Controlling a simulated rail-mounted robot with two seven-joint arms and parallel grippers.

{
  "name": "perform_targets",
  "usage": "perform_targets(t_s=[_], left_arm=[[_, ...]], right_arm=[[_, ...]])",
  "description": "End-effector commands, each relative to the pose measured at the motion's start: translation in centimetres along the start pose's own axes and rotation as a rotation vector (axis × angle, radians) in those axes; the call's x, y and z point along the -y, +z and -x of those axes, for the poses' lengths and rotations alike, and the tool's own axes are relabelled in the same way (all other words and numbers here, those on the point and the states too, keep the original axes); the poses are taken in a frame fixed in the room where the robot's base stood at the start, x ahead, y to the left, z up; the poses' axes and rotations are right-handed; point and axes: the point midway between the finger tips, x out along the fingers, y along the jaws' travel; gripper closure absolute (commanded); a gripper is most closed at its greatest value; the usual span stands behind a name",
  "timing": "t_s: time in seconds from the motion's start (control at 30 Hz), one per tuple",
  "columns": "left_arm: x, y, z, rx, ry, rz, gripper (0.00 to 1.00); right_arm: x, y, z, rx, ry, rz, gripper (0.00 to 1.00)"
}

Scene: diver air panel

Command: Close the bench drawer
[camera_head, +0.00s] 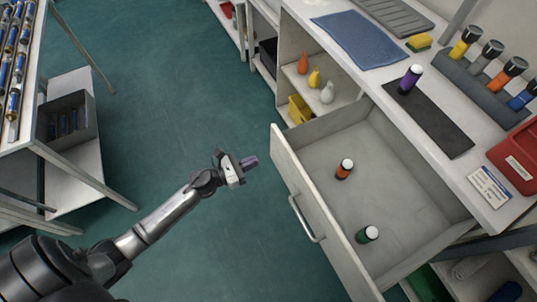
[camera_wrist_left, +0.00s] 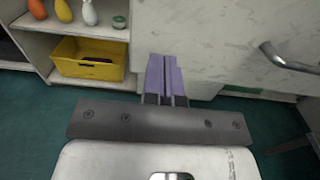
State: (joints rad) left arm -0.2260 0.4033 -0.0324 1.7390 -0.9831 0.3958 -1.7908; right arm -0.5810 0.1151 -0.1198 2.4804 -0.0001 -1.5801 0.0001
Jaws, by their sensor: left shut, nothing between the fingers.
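The bench drawer (camera_head: 325,185) is pulled open, standing out from the white bench. A bottle with an orange band (camera_head: 345,169) and one with a green band (camera_head: 367,235) stand inside it. Its metal handle (camera_head: 307,219) is on the front panel and also shows at the right of the left wrist view (camera_wrist_left: 290,62). My left gripper (camera_head: 249,162) has purple fingers and is shut and empty. It is over the floor, left of the drawer front and apart from it in the head view. In the left wrist view its fingertips (camera_wrist_left: 165,62) point toward the pale drawer front (camera_wrist_left: 215,35). My right gripper is not seen.
A shelf below holds a yellow bin (camera_wrist_left: 88,60). A shelved rack (camera_head: 75,165) stands left. The green floor between is clear.

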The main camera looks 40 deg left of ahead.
Motion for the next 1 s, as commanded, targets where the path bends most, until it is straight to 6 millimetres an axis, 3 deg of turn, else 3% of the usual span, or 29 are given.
perform_targets(t_s=[0.2, 0.4, 1.0], left_arm=[[-0.1, 0.0, -3.5, 0.001, 0.000, -0.001, 1.00], [0.0, 0.0, -5.4, 0.000, 0.000, 0.001, 1.00], [0.0, 0.0, -6.2, -0.001, 0.002, 0.002, 1.00]], right_arm=[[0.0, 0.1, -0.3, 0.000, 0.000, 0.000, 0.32], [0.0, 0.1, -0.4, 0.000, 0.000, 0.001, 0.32], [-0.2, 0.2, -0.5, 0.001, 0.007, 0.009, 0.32]])
